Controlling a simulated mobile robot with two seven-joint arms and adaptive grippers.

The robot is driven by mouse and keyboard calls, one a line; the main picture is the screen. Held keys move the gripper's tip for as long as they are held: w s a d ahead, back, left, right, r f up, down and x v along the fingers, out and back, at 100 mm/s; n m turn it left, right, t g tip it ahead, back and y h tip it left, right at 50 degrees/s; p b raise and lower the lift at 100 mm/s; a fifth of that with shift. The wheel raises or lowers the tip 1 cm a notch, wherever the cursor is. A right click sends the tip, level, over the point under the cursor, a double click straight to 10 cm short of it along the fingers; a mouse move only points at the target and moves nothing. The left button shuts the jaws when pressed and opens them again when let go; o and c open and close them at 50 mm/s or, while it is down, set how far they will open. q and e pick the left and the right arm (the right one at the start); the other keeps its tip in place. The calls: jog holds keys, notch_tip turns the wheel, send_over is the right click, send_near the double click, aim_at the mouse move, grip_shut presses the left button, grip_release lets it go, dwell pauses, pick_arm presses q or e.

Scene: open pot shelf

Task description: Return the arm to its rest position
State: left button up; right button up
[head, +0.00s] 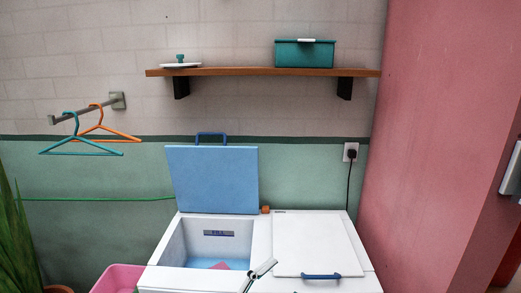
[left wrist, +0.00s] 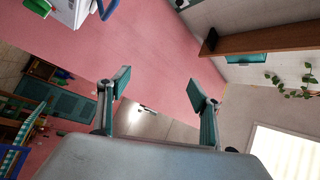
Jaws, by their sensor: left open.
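My left gripper (left wrist: 158,84) shows in the left wrist view with its two teal-padded fingers spread apart. Nothing is between the fingers, and they touch nothing that I can see. In that view a pink wall and a pale floor lie beyond the fingers. My right gripper is in neither view.
The white chest (head: 308,284) has its blue left lid (head: 212,180) raised and its right lid (head: 315,245) shut. A wooden shelf (head: 240,72) holds a teal box (head: 305,55) and a white lid (head: 181,65). Hangers (head: 85,150) hang at left. A plant (head: 18,250) stands lower left.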

pick_arm(q)
jog(key=s+a+f+n+t+y, duration=0.1)
jog(key=s+a+f+n+y, duration=0.1)
jog(key=a+f+n+y, duration=0.55)
jog(key=s+a+f+n+t+y, duration=0.1)
jog(key=s+a+f+n+y, duration=0.15)
jog(key=a+f+n, duration=0.55)
jog(key=s+a+f+n+g+y, duration=0.1)
jog(key=s+a+f+g+y, duration=0.1)
jog(key=s+a+f, duration=0.2)
jog(key=s+a+f+n+g+y, duration=0.1)
jog(key=s+a+f, duration=0.3)
jog(key=s+f, duration=0.6)
notch_tip(320, 180, down, 2)
jog(key=shift+a+g+y+b, duration=0.45)
jog(key=shift+g+y, duration=0.25)
jog(key=shift+g, duration=0.2)
jog(key=shift+w, duration=0.1)
